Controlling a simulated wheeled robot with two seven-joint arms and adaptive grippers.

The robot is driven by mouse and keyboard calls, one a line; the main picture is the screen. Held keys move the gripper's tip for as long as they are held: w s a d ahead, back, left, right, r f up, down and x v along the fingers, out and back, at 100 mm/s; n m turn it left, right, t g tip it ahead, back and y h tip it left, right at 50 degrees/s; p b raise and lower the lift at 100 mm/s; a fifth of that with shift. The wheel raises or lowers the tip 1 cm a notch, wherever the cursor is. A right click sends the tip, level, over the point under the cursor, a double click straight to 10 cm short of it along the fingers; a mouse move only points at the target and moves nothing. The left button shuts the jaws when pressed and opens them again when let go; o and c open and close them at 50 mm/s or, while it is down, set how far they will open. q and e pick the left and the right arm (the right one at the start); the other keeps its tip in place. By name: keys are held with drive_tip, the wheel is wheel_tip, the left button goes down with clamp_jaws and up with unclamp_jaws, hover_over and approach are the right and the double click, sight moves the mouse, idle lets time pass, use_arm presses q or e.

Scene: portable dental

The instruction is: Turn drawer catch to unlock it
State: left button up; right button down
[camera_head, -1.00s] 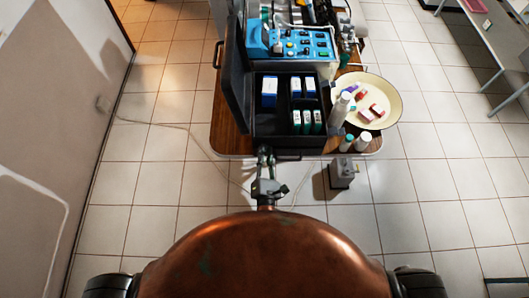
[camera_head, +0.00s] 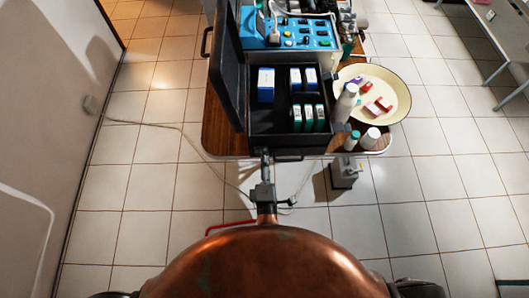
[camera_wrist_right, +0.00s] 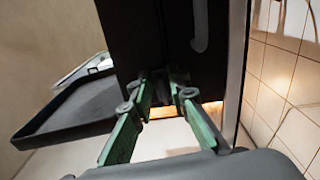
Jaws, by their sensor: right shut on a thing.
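The black drawer case (camera_head: 255,141) stands on the wooden cart top with its lid raised at the left. My right gripper (camera_head: 265,157) reaches to its front face, left of the front handle (camera_head: 288,158). In the right wrist view, the green fingers of my right gripper (camera_wrist_right: 160,80) are at the dark case face (camera_wrist_right: 155,35), with a grey handle (camera_wrist_right: 200,28) to their right. The gripper is shut on the drawer catch, which is mostly hidden between the fingertips, so its turn angle cannot be told. My left gripper is not in view.
Blue and green boxes lie inside the case. White bottles (camera_head: 346,104) and a cream tray (camera_head: 399,101) stand to its right. A blue device (camera_head: 300,42) is behind. A grey box (camera_head: 345,174) is below the cart edge at the right. A cable crosses the floor at the left.

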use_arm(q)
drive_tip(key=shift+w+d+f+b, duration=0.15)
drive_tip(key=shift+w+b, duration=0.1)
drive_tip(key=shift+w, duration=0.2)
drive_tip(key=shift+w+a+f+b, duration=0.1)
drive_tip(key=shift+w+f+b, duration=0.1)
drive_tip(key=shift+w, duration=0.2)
use_arm(e)
drive_tip(key=shift+f+m, duration=0.2)
drive_tip(key=shift+m, duration=0.5)
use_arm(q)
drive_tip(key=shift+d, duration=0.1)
use_arm(e)
drive_tip(key=c, duration=2.2)
unclamp_jaws()
drive_tip(key=shift+o, duration=0.2)
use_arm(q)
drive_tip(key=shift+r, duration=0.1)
use_arm(e)
drive_tip(key=shift+r, duration=0.1)
